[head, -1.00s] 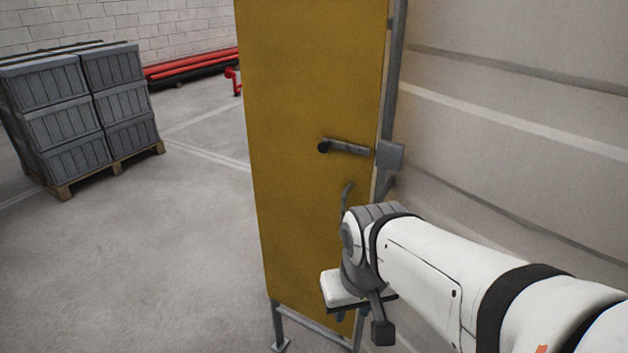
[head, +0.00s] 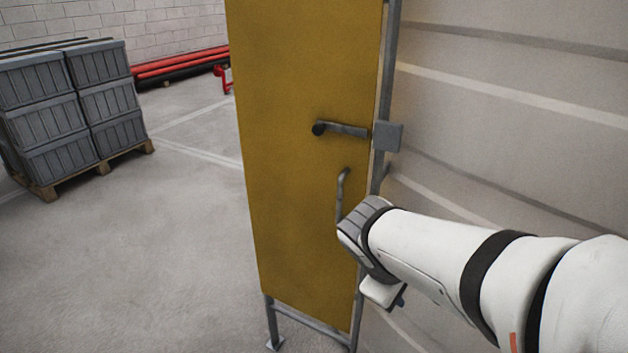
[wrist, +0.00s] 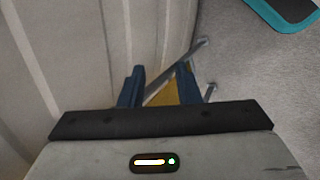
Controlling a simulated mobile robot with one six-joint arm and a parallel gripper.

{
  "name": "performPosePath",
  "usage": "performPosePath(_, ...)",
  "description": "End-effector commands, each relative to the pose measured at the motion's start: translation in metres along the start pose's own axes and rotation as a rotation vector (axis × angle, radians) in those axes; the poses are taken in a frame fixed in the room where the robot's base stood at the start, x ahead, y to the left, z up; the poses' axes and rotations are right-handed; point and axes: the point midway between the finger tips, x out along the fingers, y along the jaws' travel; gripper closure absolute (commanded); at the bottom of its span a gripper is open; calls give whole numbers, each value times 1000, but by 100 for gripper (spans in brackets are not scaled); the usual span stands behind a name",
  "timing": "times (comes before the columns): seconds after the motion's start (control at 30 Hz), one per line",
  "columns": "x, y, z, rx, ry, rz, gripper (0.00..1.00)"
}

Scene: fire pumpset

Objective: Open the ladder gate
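The ladder gate (head: 300,200) is a tall yellow panel in the middle of the head view, apparently closed against its grey post (head: 385,165). A grey lever latch with a dark knob (head: 345,130) lies nearly level, reaching a grey box (head: 388,137) on the post. Below it is a curved grey pull handle (head: 341,190), its lower end hidden by my wrist. My gripper (wrist: 159,86) shows two blue fingers apart with nothing held; the fingers are largely hidden in the head view. Beyond them, the wrist view shows grey frame bars (wrist: 180,68) and a bit of yellow panel (wrist: 187,92).
A pale ribbed wall (head: 500,110) stands close on the right, beside my arm. Stacked grey crates (head: 75,110) sit on a wooden pallet at the left. Red pipes (head: 180,64) lie by the back wall. The floor left of the gate is clear.

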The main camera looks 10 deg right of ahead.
Motion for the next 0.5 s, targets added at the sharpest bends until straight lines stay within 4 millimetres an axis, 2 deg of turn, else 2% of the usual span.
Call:
performPosePath(0.03,18,3,-7,-133,-25,79,70)
performPosePath(0.2,32,39,-38,-587,-126,378,70)
performPosePath(0.33,29,58,-79,-919,-213,621,70)
performPosePath(0.5,12,62,-140,-1272,-332,925,70)
